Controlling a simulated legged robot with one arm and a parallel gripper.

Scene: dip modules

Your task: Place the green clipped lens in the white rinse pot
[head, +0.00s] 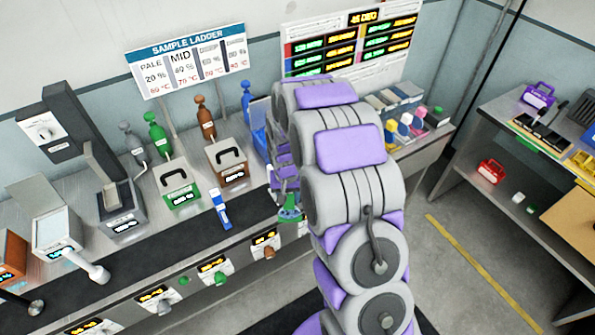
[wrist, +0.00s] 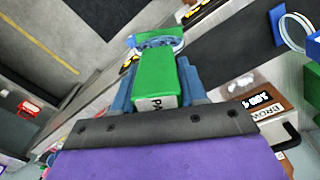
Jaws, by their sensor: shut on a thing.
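The green clipped lens (wrist: 155,82) is between the blue-grey fingers of my gripper (wrist: 156,90) in the wrist view. Its green clip carries a partly hidden label, and its clear round lens is at the far end. In the head view, the green clipped lens (head: 290,214) shows low beside my arm, near the counter's front edge. My gripper (head: 288,198) is shut on it and partly hidden by my arm. A white box-shaped vessel with a display (head: 57,232) stands at the counter's left; I cannot tell for certain that it is the white rinse pot.
A green bin (head: 178,185), a brown bin (head: 227,165) and a grey unit (head: 120,215) line the counter. A blue clipped piece (head: 220,209) lies on the dark strip; its ring (wrist: 293,32) shows in the wrist view. A side bench (head: 515,150) stands right.

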